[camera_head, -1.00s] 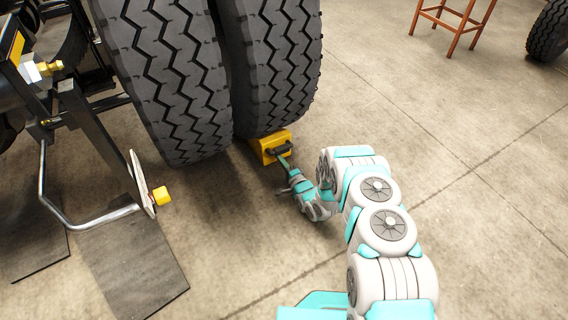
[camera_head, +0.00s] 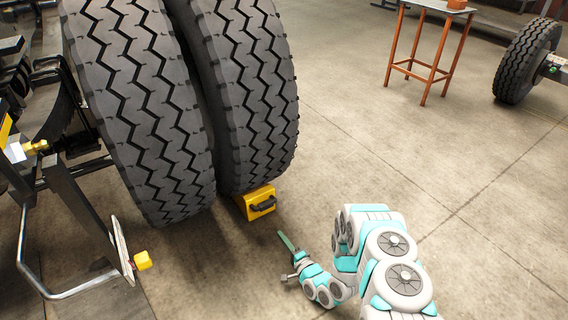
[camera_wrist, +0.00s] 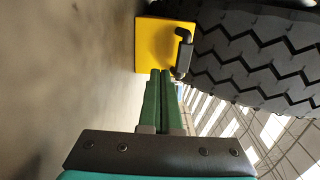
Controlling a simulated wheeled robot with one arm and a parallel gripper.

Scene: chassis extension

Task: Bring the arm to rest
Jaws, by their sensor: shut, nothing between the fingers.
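My gripper (camera_head: 286,241) is in front of the dual truck tyres, low over the concrete floor. Its green fingers (camera_wrist: 163,100) are together in the wrist view, with nothing between them. A yellow wheel chock (camera_head: 256,203) with a black handle sits on the floor against the right tyre of the pair. The fingertips are apart from the chock in the head view. The chock (camera_wrist: 160,45) also shows ahead of the fingers in the wrist view, with its dark handle (camera_wrist: 184,52) on the right.
The dual tyres (camera_head: 240,90) stand at the left of my arm, with a dark chassis and a bent metal bar (camera_head: 60,292) further left. An orange-legged table (camera_head: 430,55) and another wheel (camera_head: 527,60) stand at the back right. The floor between is clear.

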